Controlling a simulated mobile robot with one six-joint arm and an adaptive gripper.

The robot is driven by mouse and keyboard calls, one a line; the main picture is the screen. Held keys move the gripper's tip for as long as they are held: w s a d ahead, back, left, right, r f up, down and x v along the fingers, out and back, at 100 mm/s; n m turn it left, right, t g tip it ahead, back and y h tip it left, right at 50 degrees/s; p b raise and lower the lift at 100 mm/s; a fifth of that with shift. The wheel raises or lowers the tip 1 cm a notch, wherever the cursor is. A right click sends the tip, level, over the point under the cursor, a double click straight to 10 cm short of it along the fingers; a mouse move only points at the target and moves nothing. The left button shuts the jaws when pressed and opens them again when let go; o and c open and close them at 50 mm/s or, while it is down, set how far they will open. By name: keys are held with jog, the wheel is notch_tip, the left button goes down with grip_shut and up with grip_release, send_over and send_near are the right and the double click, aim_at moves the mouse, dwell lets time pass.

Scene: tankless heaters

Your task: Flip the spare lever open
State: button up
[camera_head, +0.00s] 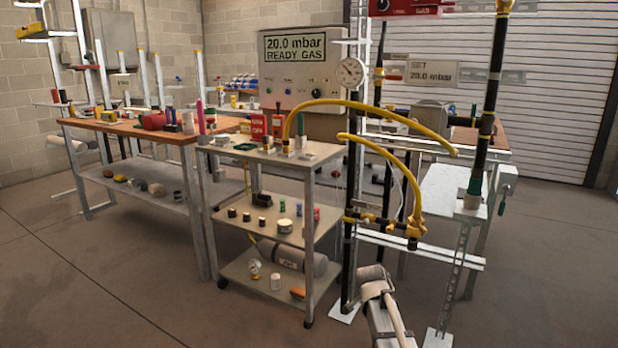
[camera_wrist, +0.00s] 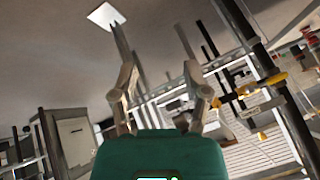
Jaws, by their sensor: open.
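I cannot tell for sure which lever is the spare one. A yellow and black pipe manifold (camera_head: 375,218) with small valve fittings sits low on the metal frame. In the wrist view, yellow fittings (camera_wrist: 277,79) show on a pipe right of my gripper. A red-handled lever (camera_head: 392,77) is beside the pressure gauge, higher up. A small green handle (camera_head: 503,200) is at the right stand. My gripper (camera_wrist: 160,85) is open and empty, its two fingers apart. In the head view only my arm shows clearly at the bottom, in front of and below the manifold.
Yellow hoses (camera_head: 375,112) arch from the cart to the frame. The pressure gauge (camera_head: 351,72) is on the upright pipe. A three-tier cart (camera_head: 272,222) with loose fittings stands left of the frame. A workbench (camera_head: 140,133) is behind it. The floor at front left is clear.

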jog(key=s+a+r+n+g+y+p, duration=0.15)
jog(key=s+n+g, duration=0.3)
jog(key=s, duration=0.85)
jog(key=s+a+n+g+y+p, duration=0.1)
jog(key=s+n+g+p, duration=0.35)
jog(key=s, duration=0.75)
notch_tip(320, 180, up, 37)
jog(key=n+t+p, duration=0.1)
jog(key=t+p, duration=0.1)
jog(key=p, duration=3.4)
jog(key=shift+r+n, duration=0.15)
jog(key=shift+n, duration=0.25)
jog(key=shift+w, duration=0.1)
jog(key=shift+a, duration=0.1)
